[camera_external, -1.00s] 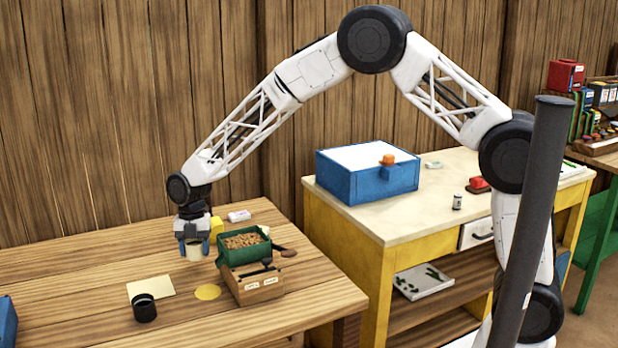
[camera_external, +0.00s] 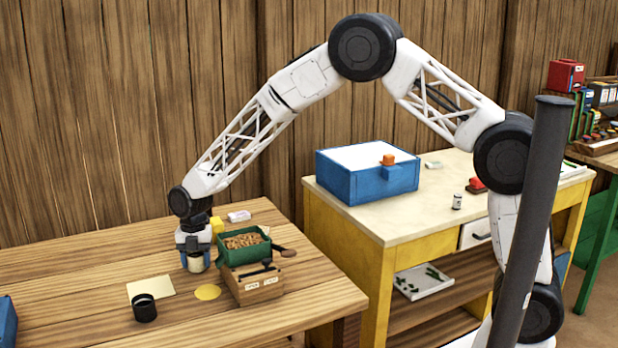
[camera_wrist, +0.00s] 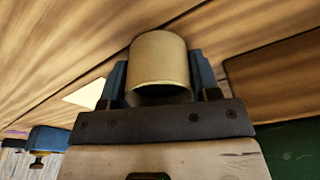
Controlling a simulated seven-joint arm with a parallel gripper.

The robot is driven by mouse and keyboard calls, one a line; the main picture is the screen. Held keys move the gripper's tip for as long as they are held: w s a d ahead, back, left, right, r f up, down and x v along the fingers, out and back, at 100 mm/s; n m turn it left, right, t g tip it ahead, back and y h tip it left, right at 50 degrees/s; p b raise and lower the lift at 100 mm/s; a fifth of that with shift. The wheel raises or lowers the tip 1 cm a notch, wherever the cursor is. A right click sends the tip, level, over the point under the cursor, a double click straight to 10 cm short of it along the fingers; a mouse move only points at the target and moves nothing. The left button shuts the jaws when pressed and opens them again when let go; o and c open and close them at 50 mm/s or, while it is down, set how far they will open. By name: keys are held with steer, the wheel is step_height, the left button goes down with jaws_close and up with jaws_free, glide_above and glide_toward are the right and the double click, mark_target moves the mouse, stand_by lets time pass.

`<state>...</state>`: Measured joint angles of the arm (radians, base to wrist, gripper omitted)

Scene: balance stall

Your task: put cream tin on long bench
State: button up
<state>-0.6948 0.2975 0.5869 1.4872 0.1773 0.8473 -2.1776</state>
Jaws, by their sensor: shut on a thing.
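The cream tin (camera_external: 195,264) is between the blue fingers of my gripper (camera_external: 195,262), low over the wooden bench (camera_external: 80,270) on the left. In the wrist view the tin (camera_wrist: 160,62) is a cream cylinder with a finger on each side, and my gripper (camera_wrist: 160,85) is shut on it. I cannot tell whether the tin's base touches the bench top. The tin is left of the green box of brown pieces (camera_external: 222,255).
A wooden caddy (camera_external: 256,292) stands before the green box. A black cup (camera_external: 145,308), a pale sheet (camera_external: 150,287) and a yellow disc (camera_external: 207,292) lie in front. A yellow block (camera_external: 217,225) is behind. A yellow table with a blue box (camera_external: 368,184) stands right.

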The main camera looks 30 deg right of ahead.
steer(key=shift+f, duration=0.1)
steer(key=o, duration=0.9)
step_height(320, 180, up, 12)
steer(key=w, duration=0.1)
steer(key=shift+w+d, duration=0.3)
steer(key=shift+w, duration=0.05)
steer(key=shift+d, duration=0.1)
stand_by(0.8)
